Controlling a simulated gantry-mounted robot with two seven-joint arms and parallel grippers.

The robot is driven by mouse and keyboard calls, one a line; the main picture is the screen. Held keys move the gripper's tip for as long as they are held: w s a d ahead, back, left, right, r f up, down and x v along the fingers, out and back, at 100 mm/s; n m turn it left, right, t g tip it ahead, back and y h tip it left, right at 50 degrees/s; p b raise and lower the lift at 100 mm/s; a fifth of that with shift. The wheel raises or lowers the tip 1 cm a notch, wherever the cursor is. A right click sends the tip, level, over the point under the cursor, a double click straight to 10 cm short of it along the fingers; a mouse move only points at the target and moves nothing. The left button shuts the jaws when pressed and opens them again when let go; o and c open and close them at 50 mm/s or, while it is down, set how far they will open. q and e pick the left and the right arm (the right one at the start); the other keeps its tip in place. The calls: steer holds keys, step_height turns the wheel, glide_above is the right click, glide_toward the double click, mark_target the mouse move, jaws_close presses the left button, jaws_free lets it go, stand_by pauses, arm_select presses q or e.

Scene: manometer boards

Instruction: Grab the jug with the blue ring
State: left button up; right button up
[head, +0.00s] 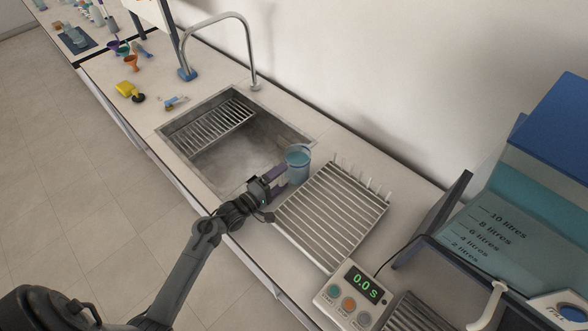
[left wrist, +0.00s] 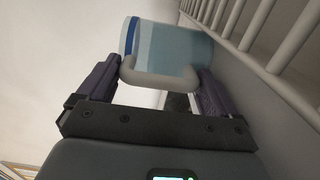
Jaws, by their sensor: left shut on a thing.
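The jug with the blue ring (head: 298,158) is a pale blue, see-through jug between the sink's right end and the drying rack. In the left wrist view the jug (left wrist: 172,42) shows a darker blue band near its rim and a pale handle. My left gripper (head: 282,176) is at the near side of the jug. In the left wrist view my left gripper (left wrist: 160,82) has its dark fingers on both sides of the handle, shut on it. I cannot tell whether the jug touches the counter. My right gripper is not in view.
A drying rack (head: 332,215) with upright pegs lies right beside the jug. The sink (head: 225,165) and its tall tap (head: 220,20) are to the left. A timer (head: 352,296) reading 0.0 s and a large blue water tank (head: 500,220) stand to the right.

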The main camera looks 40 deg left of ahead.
arm_select(q)
steer(key=shift+r, duration=0.1)
steer(key=shift+c, duration=1.3)
steer(key=shift+r, duration=0.2)
